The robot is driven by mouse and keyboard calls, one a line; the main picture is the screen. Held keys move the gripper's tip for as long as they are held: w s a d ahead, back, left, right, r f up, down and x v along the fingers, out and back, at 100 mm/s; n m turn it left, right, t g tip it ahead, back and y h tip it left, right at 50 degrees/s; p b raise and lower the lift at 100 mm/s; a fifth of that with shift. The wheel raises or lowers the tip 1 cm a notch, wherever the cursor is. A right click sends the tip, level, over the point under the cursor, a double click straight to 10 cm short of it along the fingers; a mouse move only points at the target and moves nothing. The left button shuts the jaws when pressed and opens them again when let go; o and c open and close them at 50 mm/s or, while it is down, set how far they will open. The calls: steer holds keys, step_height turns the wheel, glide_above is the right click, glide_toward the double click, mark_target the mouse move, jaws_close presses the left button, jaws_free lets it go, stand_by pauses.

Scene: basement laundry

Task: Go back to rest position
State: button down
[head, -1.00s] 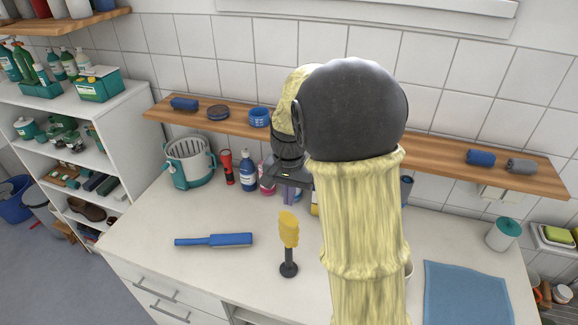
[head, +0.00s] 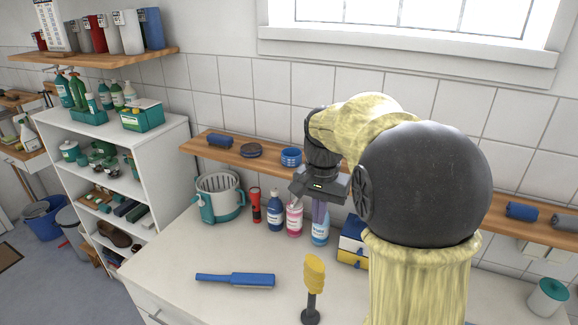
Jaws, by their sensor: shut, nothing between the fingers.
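My gripper (head: 318,212) is at the end of my yellow-sleeved arm, in the middle of the head view. It points down over the back of the white counter (head: 215,258), in front of the wooden wall shelf (head: 195,147). Its fingers are shut with nothing between them. They overlap a light blue bottle (head: 320,232) in the picture, and I cannot tell how far apart the two are. My arm hides part of the counter and shelf on the right.
A yellow-headed brush (head: 314,275) stands upright at the counter's front, and a blue brush (head: 236,280) lies to its left. A teal-white bucket (head: 219,198), red torch (head: 255,206) and blue bottle (head: 275,211) line the back. White shelving (head: 160,150) stands at the left.

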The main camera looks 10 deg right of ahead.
steer(key=s+f+n+t, duration=0.2)
steer(key=s+f+n, duration=0.4)
steer(key=s+f, duration=0.7)
steer(key=shift+s+f+n, duration=0.25)
steer(key=shift+s+n, duration=0.15)
steer(key=shift+s, duration=0.15)
